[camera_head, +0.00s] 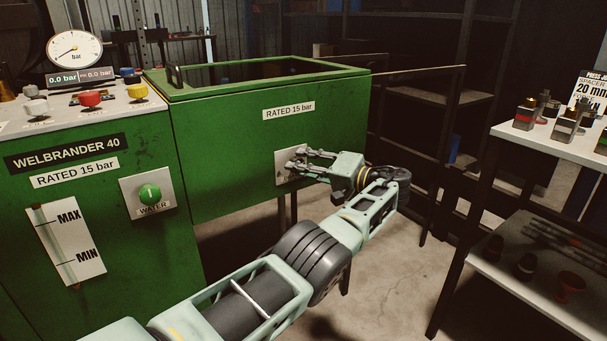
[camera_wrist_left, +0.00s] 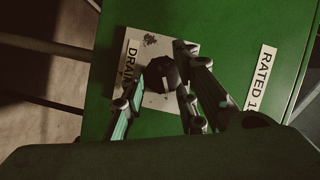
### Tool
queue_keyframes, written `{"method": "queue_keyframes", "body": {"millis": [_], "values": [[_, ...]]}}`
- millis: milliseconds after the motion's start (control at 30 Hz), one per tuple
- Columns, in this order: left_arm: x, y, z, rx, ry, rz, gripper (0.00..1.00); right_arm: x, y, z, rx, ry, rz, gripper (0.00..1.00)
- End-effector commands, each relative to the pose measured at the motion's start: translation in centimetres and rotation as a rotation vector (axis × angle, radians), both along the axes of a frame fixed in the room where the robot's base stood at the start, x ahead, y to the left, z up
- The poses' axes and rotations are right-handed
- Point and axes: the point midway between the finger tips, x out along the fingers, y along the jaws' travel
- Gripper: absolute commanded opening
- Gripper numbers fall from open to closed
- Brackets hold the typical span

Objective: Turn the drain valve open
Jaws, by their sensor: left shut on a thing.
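The drain valve is a dark, many-sided knob (camera_wrist_left: 160,75) with a pale pointer mark, on a light, worn plate (camera_wrist_left: 188,49) lettered DRAIN. In the head view the plate (camera_head: 282,168) is low on the right part of the green tank front, and my fingers hide most of the knob. My left gripper (camera_head: 300,158) reaches the plate from the right. In the left wrist view its fingers (camera_wrist_left: 163,88) lie on both sides of the knob, shut on it. My right gripper is in neither view.
The open-topped tank (camera_head: 270,120) has a raised rim. A white-topped bench (camera_head: 550,143) with fittings stands at right. Floor between is clear.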

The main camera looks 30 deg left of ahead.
Motion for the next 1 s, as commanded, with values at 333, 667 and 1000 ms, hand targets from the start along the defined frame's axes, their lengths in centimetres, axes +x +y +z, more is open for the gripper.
{"method": "queue_keyframes", "body": {"millis": [333, 667, 1000], "values": [[-0.2, -0.3, -1.3, 0.083, 0.239, -0.001, 0.01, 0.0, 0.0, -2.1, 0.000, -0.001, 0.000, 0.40], [-0.4, -0.2, -1.3, 0.156, 0.417, 0.001, 0.01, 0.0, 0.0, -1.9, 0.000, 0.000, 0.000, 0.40], [-0.6, -0.1, -1.4, 0.181, 0.483, 0.004, 0.01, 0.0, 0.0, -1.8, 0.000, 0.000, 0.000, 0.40]]}}
